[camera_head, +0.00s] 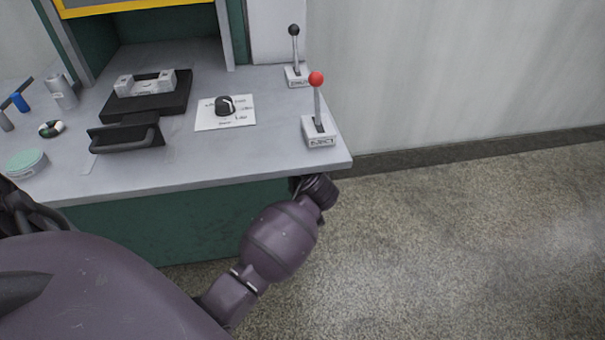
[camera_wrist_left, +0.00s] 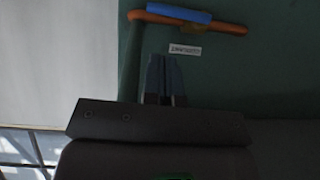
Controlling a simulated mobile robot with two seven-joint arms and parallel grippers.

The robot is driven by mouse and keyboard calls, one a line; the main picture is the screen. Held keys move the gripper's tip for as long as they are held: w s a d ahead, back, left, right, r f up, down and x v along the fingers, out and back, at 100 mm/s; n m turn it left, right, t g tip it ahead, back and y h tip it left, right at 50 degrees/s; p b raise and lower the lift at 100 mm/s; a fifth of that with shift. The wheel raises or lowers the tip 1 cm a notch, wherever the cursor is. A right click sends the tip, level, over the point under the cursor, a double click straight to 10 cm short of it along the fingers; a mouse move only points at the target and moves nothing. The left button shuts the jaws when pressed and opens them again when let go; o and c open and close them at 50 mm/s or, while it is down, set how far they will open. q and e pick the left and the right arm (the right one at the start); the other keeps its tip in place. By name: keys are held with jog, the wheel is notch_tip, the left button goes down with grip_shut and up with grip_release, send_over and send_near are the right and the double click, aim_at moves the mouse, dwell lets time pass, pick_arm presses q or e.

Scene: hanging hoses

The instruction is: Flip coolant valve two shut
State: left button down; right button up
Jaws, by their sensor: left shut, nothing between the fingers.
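In the left wrist view, a blue valve handle (camera_wrist_left: 178,12) lies along an orange pipe (camera_wrist_left: 229,28) at the top, roughly parallel to it. Below it a small white label (camera_wrist_left: 185,49) sits on the dark green panel; its print is too blurred to read, so I cannot tell which valve this is. My left gripper (camera_wrist_left: 165,60) is shut and empty, its fingertips below the handle, beside the label in the picture. Neither gripper's fingers show in the head view. No coolant valve can be made out in the head view.
In the head view, a grey bench (camera_head: 200,168) carries a red-knobbed lever (camera_head: 317,100), a black-knobbed lever (camera_head: 295,50), a black dial (camera_head: 225,105) and a black fixture (camera_head: 180,98). One of my arm's links is beside the bench's front right corner. The floor (camera_head: 480,240) at right is clear.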

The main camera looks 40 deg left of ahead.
pick_arm(q)
jog(key=b+x, duration=0.2)
jog(key=x, duration=0.6)
jog(key=shift+w+a+f, duration=0.2)
jog(key=shift+w+a, duration=0.05)
jog(key=shift+a, duration=0.05)
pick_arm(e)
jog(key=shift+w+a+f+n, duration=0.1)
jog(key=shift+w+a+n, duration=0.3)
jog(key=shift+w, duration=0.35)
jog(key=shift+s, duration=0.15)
